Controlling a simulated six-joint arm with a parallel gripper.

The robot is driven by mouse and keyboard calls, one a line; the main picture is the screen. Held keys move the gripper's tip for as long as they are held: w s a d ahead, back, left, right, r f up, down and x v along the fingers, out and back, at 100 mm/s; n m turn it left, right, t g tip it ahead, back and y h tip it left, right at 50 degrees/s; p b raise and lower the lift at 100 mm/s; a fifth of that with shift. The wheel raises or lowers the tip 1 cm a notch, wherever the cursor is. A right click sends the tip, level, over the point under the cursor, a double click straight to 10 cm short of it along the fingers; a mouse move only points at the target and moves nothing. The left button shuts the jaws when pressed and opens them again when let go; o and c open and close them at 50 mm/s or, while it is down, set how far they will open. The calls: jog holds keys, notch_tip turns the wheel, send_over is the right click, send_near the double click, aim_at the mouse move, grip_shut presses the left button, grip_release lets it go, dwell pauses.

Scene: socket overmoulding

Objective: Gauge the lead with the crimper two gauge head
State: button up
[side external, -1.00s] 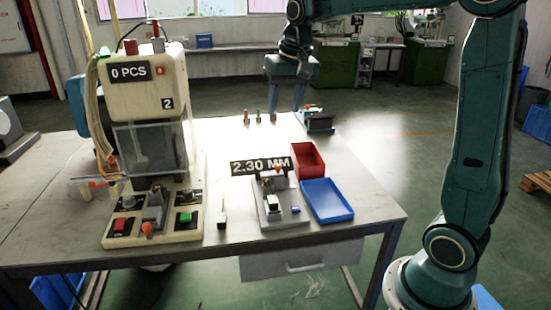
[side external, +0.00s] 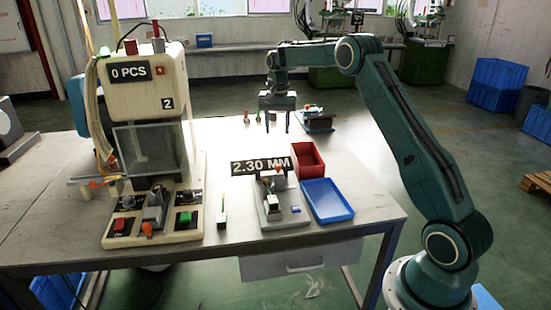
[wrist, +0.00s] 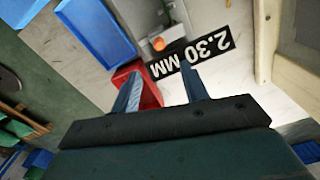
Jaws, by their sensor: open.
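My gripper (side external: 275,129) is open and empty above the back of the table, over or near several small upright pieces (side external: 246,117). In the wrist view its two fingers (wrist: 158,76) are apart with nothing between them. The crimping machine marked 2 (side external: 148,90) stands at the left and reads 0 PCS. A grey gauge fixture (side external: 268,216) sits at the front middle, below a black 2.30 MM sign (side external: 261,166); the sign shows upside down in the wrist view (wrist: 192,51). I cannot tell which piece is the lead or the gauge head.
A red bin (side external: 309,160) and a blue tray (side external: 328,201) lie right of the fixture; both show in the wrist view. A small blue-grey device (side external: 318,122) stands at the back right. The table between the machine and the fixture is mostly clear.

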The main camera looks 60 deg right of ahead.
aim_at(278, 165)
jog(key=shift+w+d+f, duration=0.1)
jog(key=shift+d+f, duration=0.35)
jog(key=shift+f, duration=0.1)
jog(key=shift+f, duration=6.85)
